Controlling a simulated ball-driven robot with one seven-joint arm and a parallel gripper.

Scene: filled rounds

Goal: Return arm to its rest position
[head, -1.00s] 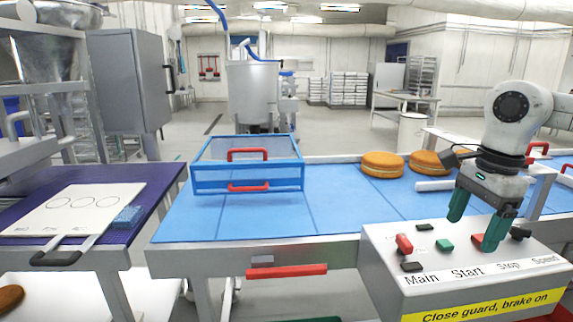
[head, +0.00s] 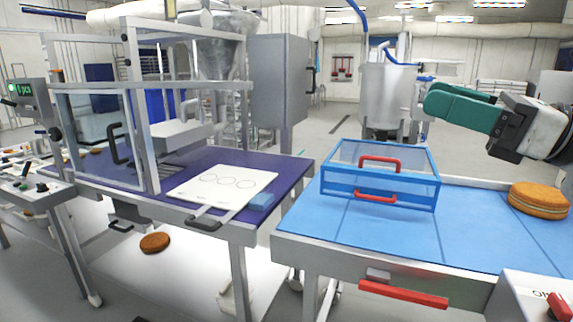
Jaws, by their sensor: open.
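My gripper (head: 430,94) is raised at the upper right of the head view, pointing left with its green fingers roughly level. It is open and nothing shows between the fingers. It hangs in the air above and to the right of the blue clear-walled guard box (head: 380,186) with red handles, apart from it. Part of my arm shows at the right edge; the rest is out of view.
A filled round (head: 538,201) lies on the blue belt (head: 400,235) at right. A white board (head: 215,190) with three circles and a blue sponge (head: 262,201) lie on the purple table (head: 285,175). Another round (head: 155,243) lies lower left. A framed machine (head: 150,100) stands behind.

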